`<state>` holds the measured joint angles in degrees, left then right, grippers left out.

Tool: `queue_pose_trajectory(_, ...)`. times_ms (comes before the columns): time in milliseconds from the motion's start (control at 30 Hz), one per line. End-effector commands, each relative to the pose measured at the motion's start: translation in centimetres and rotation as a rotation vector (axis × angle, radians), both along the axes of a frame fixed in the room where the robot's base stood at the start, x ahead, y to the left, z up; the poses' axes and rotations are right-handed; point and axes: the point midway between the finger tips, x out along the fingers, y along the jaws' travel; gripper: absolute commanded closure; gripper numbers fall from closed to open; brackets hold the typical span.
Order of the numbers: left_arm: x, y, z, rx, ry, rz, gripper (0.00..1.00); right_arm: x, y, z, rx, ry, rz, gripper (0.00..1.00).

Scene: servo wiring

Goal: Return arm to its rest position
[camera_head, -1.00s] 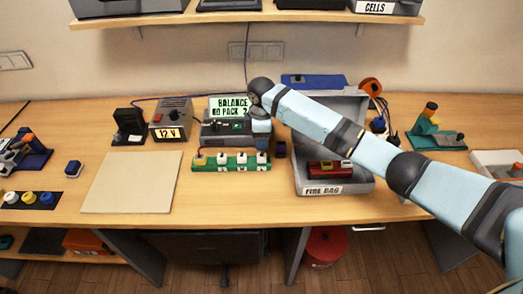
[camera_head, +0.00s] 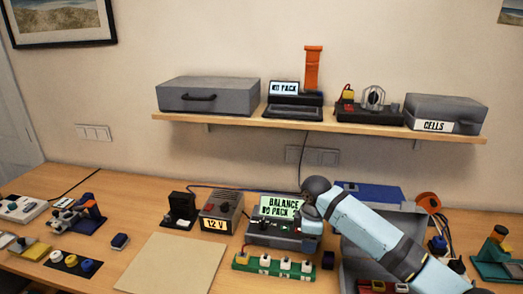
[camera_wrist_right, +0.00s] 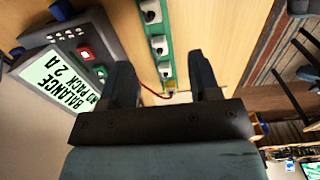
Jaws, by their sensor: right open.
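My right arm reaches in from the lower right, its wrist beside the balance charger (camera_head: 268,236). My right gripper (camera_wrist_right: 163,80) is open and empty in the right wrist view, its two dark fingers apart. The charger's lit screen (camera_wrist_right: 62,88) lies left of the fingers in that view. A green strip with white sockets (camera_wrist_right: 168,72) runs between and beyond the fingers; it also shows in front of the charger in the head view (camera_head: 274,269). In the head view the right fingers are hidden behind the wrist. My left gripper is not in view.
The arm partly covers the grey fire bag (camera_head: 349,268). A 12 V supply (camera_head: 219,211) stands left of the charger, and a beige mat (camera_head: 172,268) lies in front of it. A wall shelf (camera_head: 230,122) with several devices hangs above. An orange spool (camera_head: 428,202) stands at right.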

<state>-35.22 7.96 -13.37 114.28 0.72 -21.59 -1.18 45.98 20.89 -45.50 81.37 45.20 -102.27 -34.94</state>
Motion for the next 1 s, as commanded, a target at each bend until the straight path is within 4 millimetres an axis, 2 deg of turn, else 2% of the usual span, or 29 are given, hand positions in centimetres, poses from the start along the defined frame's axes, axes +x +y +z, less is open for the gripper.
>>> queue_pose_trajectory(33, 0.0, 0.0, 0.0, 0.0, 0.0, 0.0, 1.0, -1.4, 0.8, -1.3, 0.016, 0.002, -0.004, 0.43)
queue_pose_trajectory(200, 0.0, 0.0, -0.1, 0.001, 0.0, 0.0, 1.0, -7.5, 3.5, -5.3, 0.096, -0.021, -0.08, 0.43)
queue_pose_trajectory(333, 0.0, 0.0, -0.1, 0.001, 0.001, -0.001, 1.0, -12.5, 4.5, -7.3, 0.162, -0.049, -0.184, 0.43)
queue_pose_trajectory(467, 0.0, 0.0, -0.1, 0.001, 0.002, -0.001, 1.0, -17.5, 4.4, -8.6, 0.218, -0.073, -0.316, 0.43)
queue_pose_trajectory(633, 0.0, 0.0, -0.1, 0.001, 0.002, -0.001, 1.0, -23.8, 2.7, -9.1, 0.263, -0.11, -0.524, 0.43)
queue_pose_trajectory(800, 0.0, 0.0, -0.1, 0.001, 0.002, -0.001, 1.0, -29.7, -0.5, -8.6, 0.267, -0.151, -0.739, 0.43)
queue_pose_trajectory(1000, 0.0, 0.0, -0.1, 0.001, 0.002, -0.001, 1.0, -34.3, -3.6, -7.6, 0.24, -0.193, -0.913, 0.43)
